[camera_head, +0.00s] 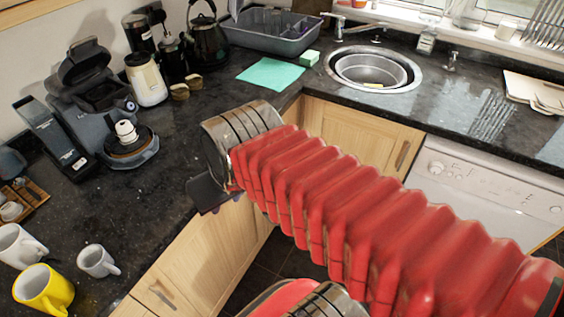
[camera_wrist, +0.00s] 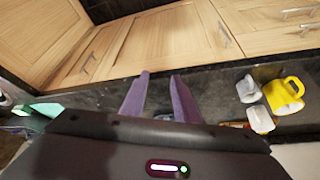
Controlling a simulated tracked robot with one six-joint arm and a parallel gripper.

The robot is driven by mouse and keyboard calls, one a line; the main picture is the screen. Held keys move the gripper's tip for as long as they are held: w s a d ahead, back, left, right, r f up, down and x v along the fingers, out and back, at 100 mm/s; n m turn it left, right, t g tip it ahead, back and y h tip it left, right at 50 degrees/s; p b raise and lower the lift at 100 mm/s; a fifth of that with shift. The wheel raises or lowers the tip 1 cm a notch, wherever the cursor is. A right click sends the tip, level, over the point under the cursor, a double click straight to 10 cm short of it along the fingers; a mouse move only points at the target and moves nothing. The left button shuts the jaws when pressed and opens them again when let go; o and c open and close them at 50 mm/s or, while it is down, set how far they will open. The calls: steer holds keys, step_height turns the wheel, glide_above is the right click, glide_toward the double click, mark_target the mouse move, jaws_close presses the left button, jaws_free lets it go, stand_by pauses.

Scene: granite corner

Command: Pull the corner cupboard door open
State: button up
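Two pale wooden cupboard doors meet near the inner corner, under the dark counter. One door (camera_head: 340,128) is below the sink, with a metal handle (camera_head: 403,153) near its right edge. The other door (camera_head: 205,250) is on the left run, with a handle (camera_head: 160,296) low at its left. Both look closed; I cannot tell which is the corner cupboard door. In the wrist view the left-run door (camera_wrist: 170,42) and its handle (camera_wrist: 224,36) lie beyond my fingers. My gripper (camera_wrist: 160,78) is open and empty, over the counter edge and apart from the handle. My arm hides its fingers in the head view.
White mugs (camera_head: 97,261) and a yellow mug (camera_head: 43,290) stand on the left counter. A coffee machine (camera_head: 100,100), kettle (camera_head: 208,42), dish rack (camera_head: 270,30) and sink (camera_head: 370,70) stand behind. A white dishwasher (camera_head: 485,190) is right of the sink door.

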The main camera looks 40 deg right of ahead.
steer(key=w+d+f+m+y, duration=0.1)
steer(key=d+f+m+y, duration=0.2)
steer(key=d+f+m, duration=0.45)
steer(key=w+d+f+m+y, duration=0.1)
steer(key=d+f+m+y, duration=0.35)
steer(key=f, duration=0.55)
steer(key=w+d+f+m+y, duration=0.1)
steer(key=d+f+m+y, duration=0.2)
steer(key=d+f+m, duration=0.35)
steer(key=w+d+f+m+t+h, duration=0.2)
steer(key=w+d+f+m+t, duration=0.2)
steer(key=d+f+m+t, duration=0.55)
steer(key=w+d+m+t+h, duration=0.2)
steer(key=d+m+h, duration=0.3)
steer(key=d, duration=0.4)
steer(key=shift+d+r+m+t, duration=0.3)
steer(key=shift+d+r+t, duration=0.05)
steer(key=shift+t, duration=0.3)
steer(key=shift+w+h, duration=0.15)
steer(key=shift+h, duration=0.1)
steer(key=w+a, duration=0.2)
steer(key=w, duration=1.1)
steer(key=shift+w, duration=0.25)
steer(key=shift+c, duration=0.5)
